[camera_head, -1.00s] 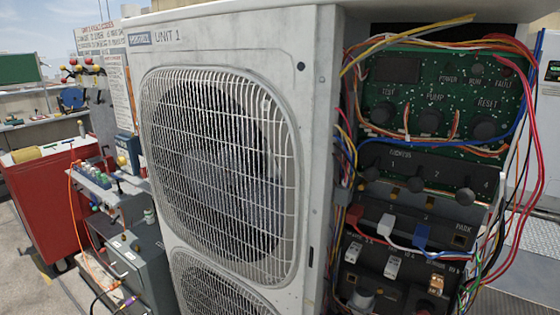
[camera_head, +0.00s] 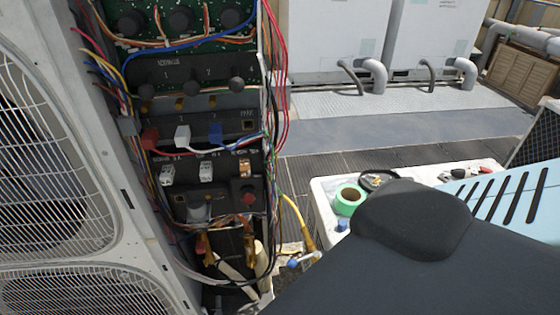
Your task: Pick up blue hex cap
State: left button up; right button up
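A small blue piece (camera_head: 342,225) sits on the near left part of a white-topped surface (camera_head: 322,190), below a green tape roll (camera_head: 348,200). It may be the blue hex cap, but it is too small to tell its shape. Another small blue end (camera_head: 293,263) shows on a pale fitting by the foot of the open unit. Neither of my grippers is in view. A large dark grey body at lower right, which looks like part of my arm, hides much of the white surface.
The open condenser panel (camera_head: 200,125) with loose wires, a blue plug (camera_head: 216,132) and several knobs stands at left. A black ring (camera_head: 378,181) and a red knob (camera_head: 486,170) lie on the white surface. Grey walkway (camera_head: 370,140) lies behind.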

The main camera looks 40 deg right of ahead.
aim_at(342, 224)
jog(key=z, duration=1.9)
